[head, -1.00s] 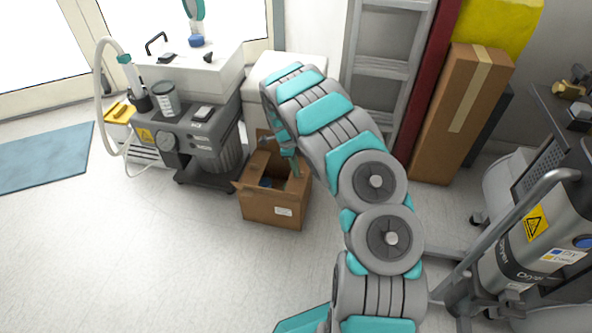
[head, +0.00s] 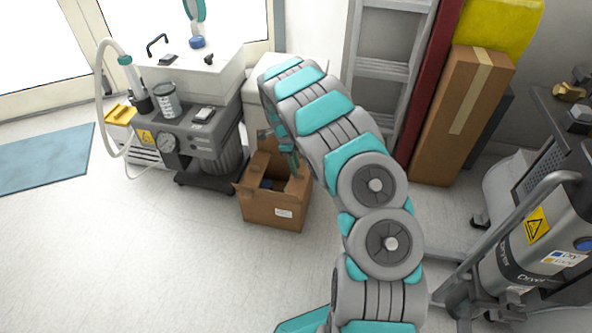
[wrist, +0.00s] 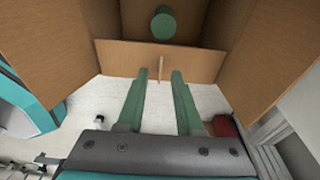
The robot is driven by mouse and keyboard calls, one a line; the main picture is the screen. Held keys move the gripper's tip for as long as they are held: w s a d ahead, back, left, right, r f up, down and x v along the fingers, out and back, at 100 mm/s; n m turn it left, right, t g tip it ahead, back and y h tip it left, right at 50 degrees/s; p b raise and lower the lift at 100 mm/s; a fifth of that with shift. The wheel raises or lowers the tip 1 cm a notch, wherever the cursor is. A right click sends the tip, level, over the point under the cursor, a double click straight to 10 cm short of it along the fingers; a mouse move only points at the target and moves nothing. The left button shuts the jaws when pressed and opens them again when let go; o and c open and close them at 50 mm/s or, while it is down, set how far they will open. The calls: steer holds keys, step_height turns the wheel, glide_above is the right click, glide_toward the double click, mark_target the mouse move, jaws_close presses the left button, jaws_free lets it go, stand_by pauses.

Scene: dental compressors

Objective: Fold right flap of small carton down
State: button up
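The small open carton (head: 274,210) stands on the floor in the head view, with a white label on its front. Its near left flap sticks outward. My gripper (head: 290,160) is over its right rear part, partly hidden by my arm. In the wrist view my gripper's two green fingers (wrist: 160,74) are apart, and a thin brown cardboard edge (wrist: 160,69) shows between their tips, with gaps on both sides. A carton wall (wrist: 120,58) lies just beyond, with cardboard panels to left and right. A green round object (wrist: 163,25) is inside. I cannot tell which panel is the right flap.
A grey compressor unit (head: 190,135) stands left of the carton, and a white box (head: 285,68) behind it. A ladder (head: 385,70) and a tall cardboard box (head: 462,115) lean at the back right. A dryer (head: 540,250) stands at the right. The front left floor is clear.

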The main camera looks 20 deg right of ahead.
steer(key=r, duration=0.5)
steer(key=shift+w+a, duration=0.3)
steer(key=shift+a, duration=0.1)
step_height(320, 180, up, 13)
steer(key=n+p, duration=0.2)
steer(key=n, duration=0.2)
glide_above(293, 178)
steer(key=s+d, duration=0.1)
steer(key=s, duration=0.7)
steer(key=s+a+r+n+p, duration=0.1)
steer(key=s+a+r+n, duration=0.1)
steer(key=s+r+n, duration=0.65)
steer(key=s+a+r+n+p, duration=0.1)
steer(key=s+a+r+n, duration=0.1)
steer(key=s, duration=0.7)
steer(key=s+a+r+n+y+p, duration=0.1)
steer(key=s+a+n, duration=0.3)
steer(key=s, duration=0.6)
steer(key=s+a+r+n+p, duration=0.1)
steer(key=s+a+r+n, duration=0.2)
steer(key=s+n, duration=0.3)
steer(key=s, duration=0.4)
steer(key=shift+a+r+g+y, duration=0.15)
steer(key=shift+a+g+y, duration=0.15)
steer(key=shift+y, duration=0.1)
